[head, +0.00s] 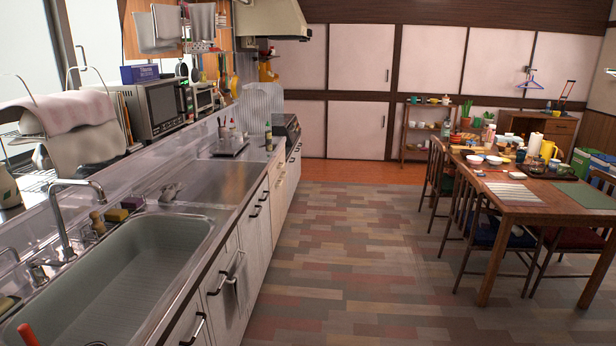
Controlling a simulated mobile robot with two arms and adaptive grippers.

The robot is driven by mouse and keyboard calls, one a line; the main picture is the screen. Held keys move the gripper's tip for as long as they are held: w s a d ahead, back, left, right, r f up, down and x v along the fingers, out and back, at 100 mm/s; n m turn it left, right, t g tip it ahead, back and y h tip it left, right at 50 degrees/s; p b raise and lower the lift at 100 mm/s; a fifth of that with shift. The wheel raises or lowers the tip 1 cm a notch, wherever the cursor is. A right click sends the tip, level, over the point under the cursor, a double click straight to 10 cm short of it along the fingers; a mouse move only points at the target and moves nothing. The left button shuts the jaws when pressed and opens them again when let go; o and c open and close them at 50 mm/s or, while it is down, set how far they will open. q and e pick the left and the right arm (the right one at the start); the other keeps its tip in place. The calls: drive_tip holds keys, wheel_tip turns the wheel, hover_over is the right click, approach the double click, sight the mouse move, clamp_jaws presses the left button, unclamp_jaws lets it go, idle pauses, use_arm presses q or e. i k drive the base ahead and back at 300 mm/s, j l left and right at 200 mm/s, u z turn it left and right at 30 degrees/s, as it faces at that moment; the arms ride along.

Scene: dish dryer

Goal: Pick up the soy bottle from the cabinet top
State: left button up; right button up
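A tall dark bottle (268,137) stands upright on the far part of the counter, near the stove; it may be the soy bottle, but its label is too small to read. Small bottles (221,128) stand on a dark tray (230,146) to its left. The cabinet top (215,183) is a shiny steel counter running along the left side. Neither of my grippers is in view.
A deep sink (120,280) with a tall faucet (70,210) fills the near counter. A microwave (158,105) stands behind it. The patterned floor (350,260) beside the cabinets is clear. A cluttered dining table (515,200) with chairs stands at the right.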

sight(268, 130)
drive_tip(key=i, duration=4.2)
drive_tip(key=i+l+u, duration=0.1)
drive_tip(key=i+u, duration=0.2)
drive_tip(key=i, duration=0.25)
drive_tip(key=i+l+u, duration=0.25)
drive_tip(key=i, duration=0.35)
